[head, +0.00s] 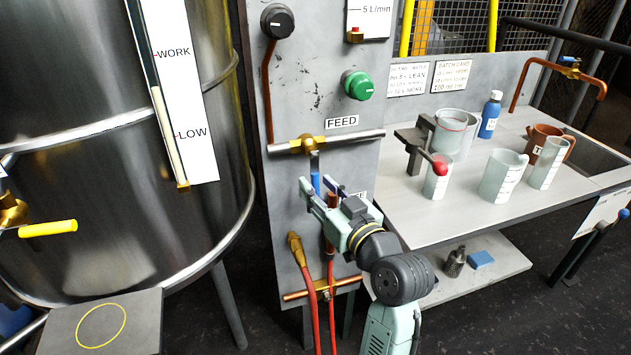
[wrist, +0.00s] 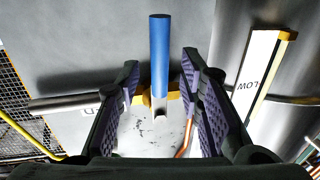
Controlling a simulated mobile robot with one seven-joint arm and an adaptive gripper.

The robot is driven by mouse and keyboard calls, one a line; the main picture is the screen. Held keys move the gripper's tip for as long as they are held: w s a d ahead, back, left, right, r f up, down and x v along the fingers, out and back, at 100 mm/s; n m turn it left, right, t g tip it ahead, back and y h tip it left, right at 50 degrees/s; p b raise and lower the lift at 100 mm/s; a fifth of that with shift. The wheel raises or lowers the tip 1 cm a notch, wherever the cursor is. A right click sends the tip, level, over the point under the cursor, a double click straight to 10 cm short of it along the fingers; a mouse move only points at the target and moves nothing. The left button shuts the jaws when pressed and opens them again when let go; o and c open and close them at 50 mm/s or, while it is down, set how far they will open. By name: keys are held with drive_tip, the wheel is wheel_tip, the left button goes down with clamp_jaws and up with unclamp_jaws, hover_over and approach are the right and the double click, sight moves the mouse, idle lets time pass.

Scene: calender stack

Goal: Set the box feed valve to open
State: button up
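The feed valve has a brass body (head: 312,144) on a horizontal pipe under the FEED label (head: 342,122). Its lever has a blue grip (head: 315,182) and hangs straight down, across the pipe. My gripper (head: 318,188) is in front of the panel at the lower part of this lever, with its fingers apart. In the wrist view, which is upside down, the blue grip (wrist: 160,55) appears between my open fingers (wrist: 160,75), with a gap on both sides. The brass body (wrist: 173,96) shows behind. I cannot tell how deep the grip sits between the fingers.
The panel carries a green knob (head: 358,85) and a black knob (head: 277,21) above. A brass fitting with a red hose (head: 296,245) and a lower pipe (head: 300,293) are below. A steel tank (head: 90,240) stands left; a bench (head: 450,215) with several jugs stands right.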

drive_tip(key=shift+x, duration=0.95)
clamp_jaws()
